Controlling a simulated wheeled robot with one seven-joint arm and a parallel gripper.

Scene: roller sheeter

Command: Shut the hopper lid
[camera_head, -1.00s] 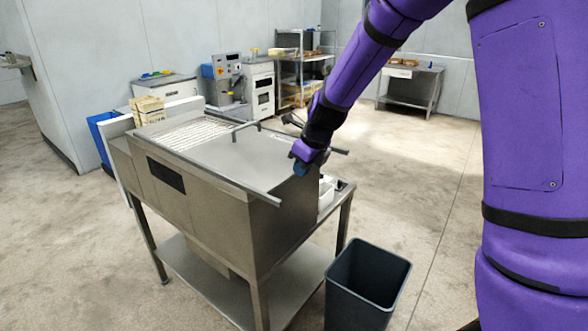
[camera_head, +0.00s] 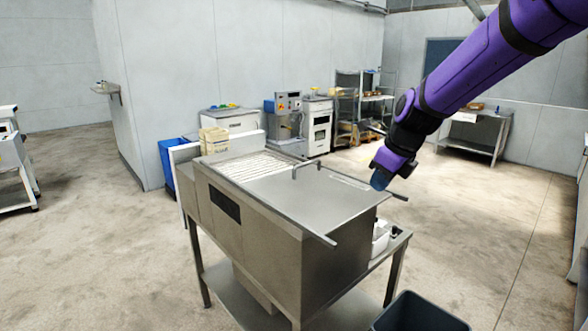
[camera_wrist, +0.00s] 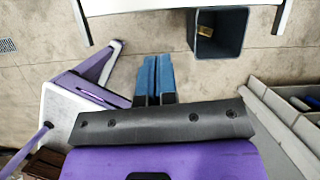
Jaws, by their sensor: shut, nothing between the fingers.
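The steel machine (camera_head: 330,262) stands in the middle of the head view. A flat steel panel (camera_head: 310,198), which looks like the hopper lid, lies level over the right part of its top, beside a white wire grid (camera_head: 245,166). A bent handle (camera_head: 306,166) rises at the panel's back edge. A bar (camera_head: 312,234) sticks out at the front right corner. My gripper (camera_head: 380,180) is by the panel's right end; whether it touches is unclear. Its blue fingers (camera_wrist: 152,80) are together and empty in the wrist view.
A dark bin (camera_head: 422,315) stands on the floor at the machine's right front; the wrist view shows it too (camera_wrist: 222,38). A white container (camera_head: 380,236) sits on the right side shelf. Benches and a shelving rack (camera_head: 362,108) line the back.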

